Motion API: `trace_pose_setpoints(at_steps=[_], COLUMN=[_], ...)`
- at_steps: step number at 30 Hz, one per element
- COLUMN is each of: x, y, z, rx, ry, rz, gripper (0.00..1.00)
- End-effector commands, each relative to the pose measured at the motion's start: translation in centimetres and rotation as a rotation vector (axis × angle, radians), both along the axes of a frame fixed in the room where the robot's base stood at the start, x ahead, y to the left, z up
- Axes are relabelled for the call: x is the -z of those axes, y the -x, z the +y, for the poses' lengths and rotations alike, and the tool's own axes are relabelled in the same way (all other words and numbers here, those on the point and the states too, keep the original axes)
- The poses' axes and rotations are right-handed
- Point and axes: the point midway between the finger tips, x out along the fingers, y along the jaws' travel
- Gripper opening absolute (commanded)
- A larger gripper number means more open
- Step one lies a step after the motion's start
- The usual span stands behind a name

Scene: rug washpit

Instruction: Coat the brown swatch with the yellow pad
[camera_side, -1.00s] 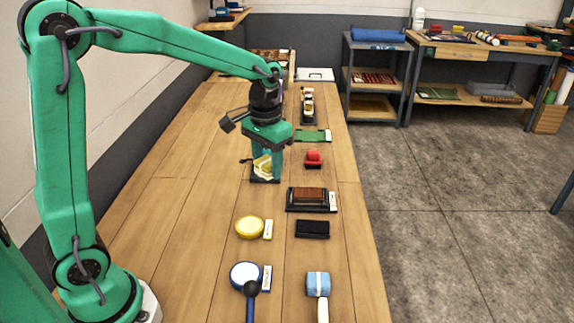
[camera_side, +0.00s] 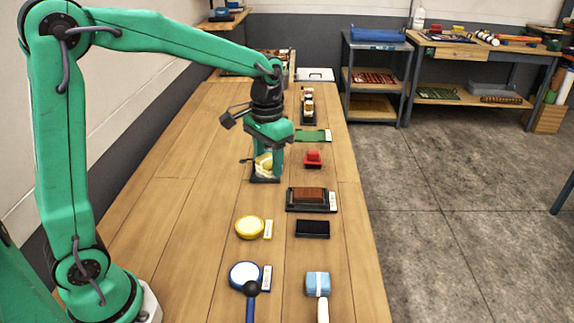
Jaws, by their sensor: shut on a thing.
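My gripper (camera_side: 267,158) points down over a small dark tray (camera_side: 265,180) left of the bench's middle line. It is shut on a pale yellow pad (camera_side: 263,166), which is partly hidden by the fingers. The pad is at or just above the tray; I cannot tell whether it touches. The brown swatch (camera_side: 308,195) lies on a dark board with a white label, nearer the camera and to the right of my gripper, apart from it.
A red block (camera_side: 313,158) and a green swatch (camera_side: 314,135) are right of my gripper. Bare wood lies left.

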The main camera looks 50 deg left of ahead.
Motion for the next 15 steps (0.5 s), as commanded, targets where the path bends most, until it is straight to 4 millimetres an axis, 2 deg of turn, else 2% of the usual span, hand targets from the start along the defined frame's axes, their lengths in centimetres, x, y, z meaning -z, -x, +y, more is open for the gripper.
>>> trace_pose_setpoints(at_steps=[8,15], x=[0.8,2.4], y=[-1.7,-4.8], z=[0.6,1.7], rx=[0.097,0.298], ry=[0.0,0.0], rz=[0.002,0.002], gripper=[0.27,0.27])
